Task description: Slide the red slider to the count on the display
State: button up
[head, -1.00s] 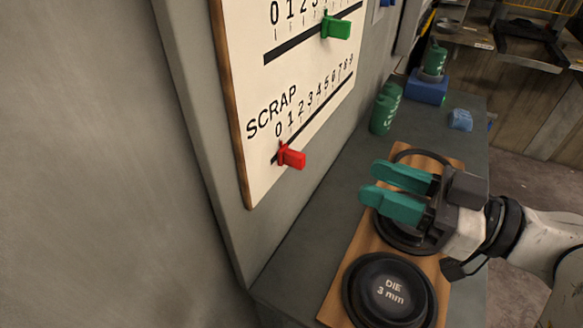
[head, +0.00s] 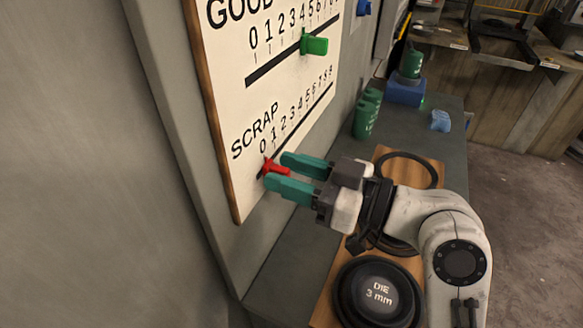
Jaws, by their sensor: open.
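The red slider (head: 274,167) sits at the 0 end of the lower track, marked SCRAP, on the white board (head: 222,118). My gripper (head: 276,172) is open, with its two teal fingers pointing at the board. The fingers appear on either side of the red slider, one above and one below in the picture. I cannot tell whether they touch it. The green slider (head: 314,44) sits on the upper GOOD track, around 4 or 5. No count display can be made out in this view.
A wooden board (head: 322,310) on the grey bench holds a black die marked 3 mm (head: 378,291) and a black ring (head: 412,156). Green canisters (head: 367,115), a blue block (head: 405,92) and a crumpled blue cloth (head: 440,121) lie farther back.

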grip_shut()
dwell(0.4)
dwell(0.4)
